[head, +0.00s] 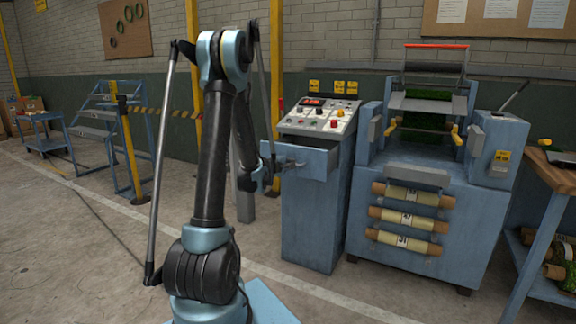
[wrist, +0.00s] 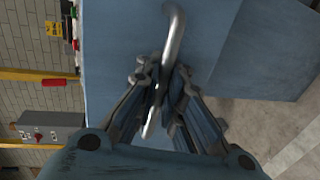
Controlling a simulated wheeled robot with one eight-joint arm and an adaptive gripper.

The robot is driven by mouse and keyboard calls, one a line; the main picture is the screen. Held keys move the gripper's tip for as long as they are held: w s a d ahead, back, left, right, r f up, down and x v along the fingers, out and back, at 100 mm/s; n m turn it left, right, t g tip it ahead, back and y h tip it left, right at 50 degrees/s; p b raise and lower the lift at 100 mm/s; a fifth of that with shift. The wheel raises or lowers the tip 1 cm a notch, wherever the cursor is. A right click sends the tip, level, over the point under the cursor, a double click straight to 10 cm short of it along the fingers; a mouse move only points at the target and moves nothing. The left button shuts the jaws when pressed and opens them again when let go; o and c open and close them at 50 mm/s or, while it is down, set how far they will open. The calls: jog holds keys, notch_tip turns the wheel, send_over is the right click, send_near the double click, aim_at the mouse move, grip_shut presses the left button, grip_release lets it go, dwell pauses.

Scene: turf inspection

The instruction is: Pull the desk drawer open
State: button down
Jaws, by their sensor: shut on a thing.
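The blue control desk (head: 313,220) stands right of my arm in the head view. Its drawer (head: 311,163) juts out from the body below the sloped panel, and a dark gap shows behind its front. In the wrist view the blue drawer front (wrist: 120,35) fills the upper middle. A curved metal handle (wrist: 174,35) runs down between the fingers of my gripper (wrist: 160,78), which is shut on it. In the head view my gripper (head: 275,166) is at the drawer front, small and partly hidden by my arm. The inside of the drawer is mostly hidden.
A blue machine with turf rollers (head: 420,200) stands close to the right of the desk. A wooden-topped bench (head: 555,175) is at the right edge. A yellow post (head: 130,150) and blue steps (head: 95,125) stand at left. The floor at front left is clear.

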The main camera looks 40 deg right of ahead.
jog(key=shift+w+a, duration=0.15)
jog(key=shift+w, duration=0.2)
jog(key=c, duration=2)
grip_release()
jog(key=shift+o, duration=0.2)
jog(key=shift+s, duration=0.2)
jog(key=v, duration=1.1)
jog(key=shift+a, duration=0.35)
jog(key=shift+a+r, duration=0.1)
